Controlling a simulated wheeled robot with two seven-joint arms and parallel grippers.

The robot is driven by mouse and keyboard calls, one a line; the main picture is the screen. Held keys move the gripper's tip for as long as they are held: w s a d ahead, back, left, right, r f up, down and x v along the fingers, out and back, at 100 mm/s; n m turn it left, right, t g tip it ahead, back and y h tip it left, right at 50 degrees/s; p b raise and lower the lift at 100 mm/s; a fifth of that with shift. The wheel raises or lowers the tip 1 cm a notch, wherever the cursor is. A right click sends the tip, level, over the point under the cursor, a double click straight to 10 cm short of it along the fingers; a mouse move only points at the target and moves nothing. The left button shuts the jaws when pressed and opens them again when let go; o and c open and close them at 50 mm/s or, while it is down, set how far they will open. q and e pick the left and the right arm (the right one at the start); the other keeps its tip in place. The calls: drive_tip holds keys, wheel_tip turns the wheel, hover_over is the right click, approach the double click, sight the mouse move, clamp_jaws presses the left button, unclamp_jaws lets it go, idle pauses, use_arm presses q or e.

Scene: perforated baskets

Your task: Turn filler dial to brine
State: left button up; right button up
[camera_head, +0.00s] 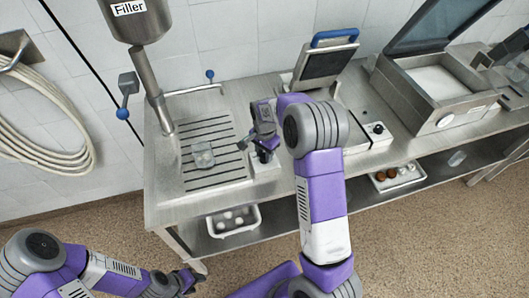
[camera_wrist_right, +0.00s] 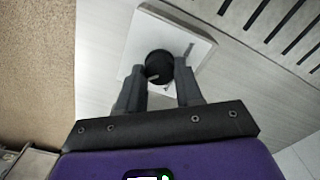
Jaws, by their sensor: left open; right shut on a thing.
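The filler dial is a black round knob (camera_wrist_right: 159,64) on a pale square plate (camera_wrist_right: 140,40) in the right wrist view. In the head view its plate (camera_head: 266,172) sits on the counter, right of the slotted drain, with the knob mostly hidden by my gripper. My right gripper (camera_wrist_right: 160,76) is shut on the knob, one finger on each side. It also shows in the head view (camera_head: 258,143). The dial's markings are too small to read. The filler (camera_head: 140,24) hangs at top left with its label. My left gripper (camera_head: 188,281) is open and empty, low at bottom left, away from the counter.
A clear container (camera_head: 202,155) stands on the slotted drain (camera_head: 213,178) under the filler's pipe. A lever with a blue end (camera_head: 122,113) is left of the pipe. A press-like machine (camera_head: 327,62) and a metal box with an open lid (camera_head: 432,83) stand to the right.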

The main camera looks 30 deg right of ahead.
sight(264, 155)
idle(0.4)
drive_tip(key=o, duration=1)
drive_tip(key=shift+o, duration=0.2)
drive_tip(key=shift+r, duration=0.1)
wheel_tip(264, 155, up, 8)
drive_tip(key=shift+f+p, duration=0.25)
drive_tip(key=shift+p, duration=0.15)
